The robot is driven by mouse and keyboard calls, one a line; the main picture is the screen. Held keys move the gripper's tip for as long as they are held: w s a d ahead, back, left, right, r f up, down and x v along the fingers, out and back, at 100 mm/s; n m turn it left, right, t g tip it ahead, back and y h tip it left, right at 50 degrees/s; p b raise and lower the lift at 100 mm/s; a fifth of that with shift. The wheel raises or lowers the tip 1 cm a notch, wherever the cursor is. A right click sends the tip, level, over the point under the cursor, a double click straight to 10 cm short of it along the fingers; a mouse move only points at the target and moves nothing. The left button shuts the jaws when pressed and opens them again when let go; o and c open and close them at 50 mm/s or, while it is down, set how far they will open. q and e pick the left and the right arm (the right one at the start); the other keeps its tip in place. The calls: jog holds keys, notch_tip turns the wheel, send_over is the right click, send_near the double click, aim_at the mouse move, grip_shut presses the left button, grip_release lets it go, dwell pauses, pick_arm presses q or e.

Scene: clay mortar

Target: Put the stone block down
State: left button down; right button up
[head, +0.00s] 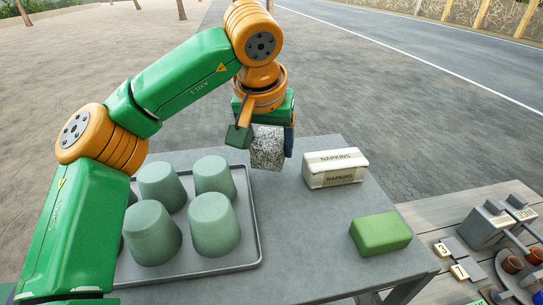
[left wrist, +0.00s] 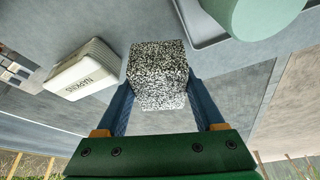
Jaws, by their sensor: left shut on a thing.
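The speckled grey stone block (head: 267,150) is held in my left gripper (head: 266,138) near the far edge of the grey table (head: 300,262). In the left wrist view the block (left wrist: 158,72) sits between the two blue fingers of the left gripper (left wrist: 160,102), which are shut on it. The table surface shows beyond the block. I cannot tell whether its underside touches the table. My right gripper is not in view.
A tray (head: 258,240) with several upturned green cups (head: 213,222) stands left. A napkin box (head: 335,168) and a green block (head: 380,234) are on the right. Bare tabletop lies between them. A wooden table (head: 430,215) with small items adjoins at right.

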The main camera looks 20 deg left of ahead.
aim_at(271, 161)
pick_arm(q)
jog(key=shift+w+f, duration=0.5)
jog(key=shift+f, duration=0.15)
jog(key=shift+s+f, duration=0.2)
jog(key=shift+f, duration=0.4)
jog(key=shift+s+f, duration=0.15)
jog(key=shift+f, duration=0.45)
jog(key=shift+s, duration=0.15)
jog(key=shift+f, duration=0.2)
jog(key=shift+c, duration=1.4)
grip_release()
jog(key=shift+w, duration=0.2)
jog(key=shift+s+d, duration=0.1)
jog(key=shift+r, duration=0.15)
